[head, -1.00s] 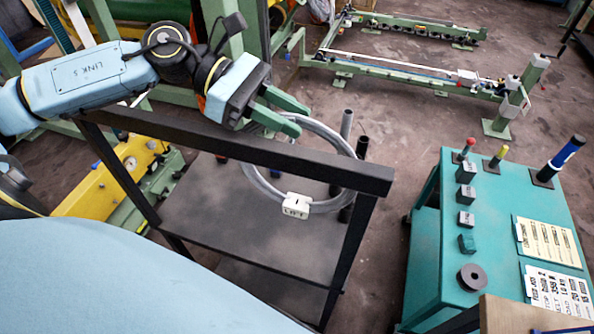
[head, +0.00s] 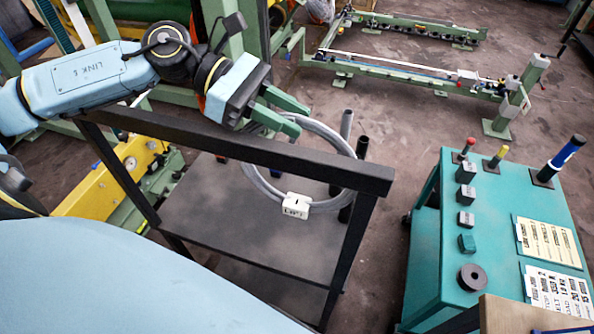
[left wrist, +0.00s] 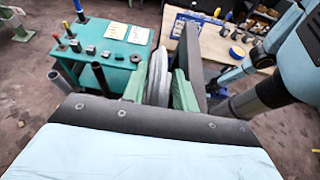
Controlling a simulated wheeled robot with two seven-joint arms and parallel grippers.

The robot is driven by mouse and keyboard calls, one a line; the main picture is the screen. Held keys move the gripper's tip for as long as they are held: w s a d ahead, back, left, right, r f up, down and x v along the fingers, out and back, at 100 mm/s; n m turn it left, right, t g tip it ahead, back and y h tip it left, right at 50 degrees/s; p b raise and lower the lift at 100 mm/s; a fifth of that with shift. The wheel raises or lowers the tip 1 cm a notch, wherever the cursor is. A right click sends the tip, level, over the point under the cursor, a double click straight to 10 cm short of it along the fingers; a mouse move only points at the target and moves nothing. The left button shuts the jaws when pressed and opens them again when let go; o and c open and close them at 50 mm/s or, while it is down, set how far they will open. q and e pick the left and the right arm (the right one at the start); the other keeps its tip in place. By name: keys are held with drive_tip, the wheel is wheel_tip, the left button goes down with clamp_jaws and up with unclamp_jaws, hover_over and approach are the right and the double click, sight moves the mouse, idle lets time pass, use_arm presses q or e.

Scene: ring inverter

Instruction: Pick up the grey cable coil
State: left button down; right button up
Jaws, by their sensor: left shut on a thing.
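The grey cable coil (head: 321,203) is a large ring with a white tag (head: 296,205) at its lower edge. It hangs tilted from my left gripper (head: 288,115), behind the black rail of a rack, above a dark shelf. The green fingers are shut on the coil's upper left part. In the left wrist view the coil (left wrist: 158,75) stands edge-on between the two green fingers (left wrist: 158,88). The rail hides part of the coil in the head view. My right gripper is in neither view.
The black rack rail (head: 250,152) runs close in front of the coil. Dark upright tubes (head: 362,147) stand beside the coil. A teal cabinet (head: 510,235) with small parts and labels stands at the right. Bare floor (head: 400,120) lies between rack and cabinet.

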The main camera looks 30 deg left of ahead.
use_arm(q)
drive_tip(key=shift+r, duration=0.2)
idle(0.3)
wheel_tip(320, 180, up, 10)
drive_tip(key=shift+f, duration=0.1)
idle(0.4)
idle(0.6)
wheel_tip(320, 180, down, 3)
drive_tip(key=b, duration=0.3)
drive_tip(key=shift+f, duration=0.1)
wheel_tip(320, 180, up, 4)
drive_tip(key=p, duration=0.3)
drive_tip(key=shift+f, duration=0.35)
